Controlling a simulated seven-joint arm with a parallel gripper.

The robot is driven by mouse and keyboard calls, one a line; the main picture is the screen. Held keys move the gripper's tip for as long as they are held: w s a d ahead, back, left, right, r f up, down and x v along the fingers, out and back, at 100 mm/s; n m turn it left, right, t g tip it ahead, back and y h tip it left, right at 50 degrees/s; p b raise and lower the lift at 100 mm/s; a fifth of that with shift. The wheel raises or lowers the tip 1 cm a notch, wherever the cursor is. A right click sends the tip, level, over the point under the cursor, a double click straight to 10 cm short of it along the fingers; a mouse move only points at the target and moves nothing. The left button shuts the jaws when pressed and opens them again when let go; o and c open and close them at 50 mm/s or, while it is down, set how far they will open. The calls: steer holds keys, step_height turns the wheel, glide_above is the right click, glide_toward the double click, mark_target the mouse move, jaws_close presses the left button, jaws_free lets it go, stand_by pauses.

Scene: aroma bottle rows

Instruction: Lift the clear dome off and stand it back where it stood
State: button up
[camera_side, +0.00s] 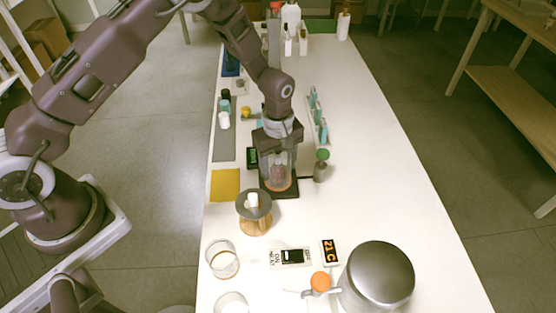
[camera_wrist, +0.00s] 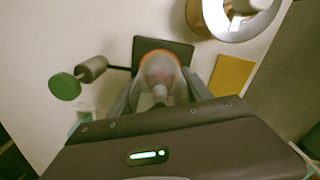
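The clear dome (camera_side: 278,172) stands on a black square plate (camera_side: 288,194), with an orange ring around its foot. A pinkish thing shows dimly inside it. In the wrist view the dome (camera_wrist: 158,62) sits over the plate (camera_wrist: 185,50), with a pale knob (camera_wrist: 160,92) toward me. My gripper (camera_side: 277,158) points down over the dome. Whether the fingers touch the dome's sides is hard to see.
A spool-like stand with a white piece (camera_side: 254,212) and a yellow square (camera_side: 225,185) lie front left. A rack of teal bottles (camera_side: 318,115) is behind right. A metal pot (camera_side: 378,277) stands in front. The right side is clear.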

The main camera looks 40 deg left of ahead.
steer(key=c, duration=0.4)
step_height(320, 180, up, 10)
steer(key=shift+r, duration=0.1)
steer(key=shift+c, duration=0.2)
steer(key=shift+r, duration=0.45)
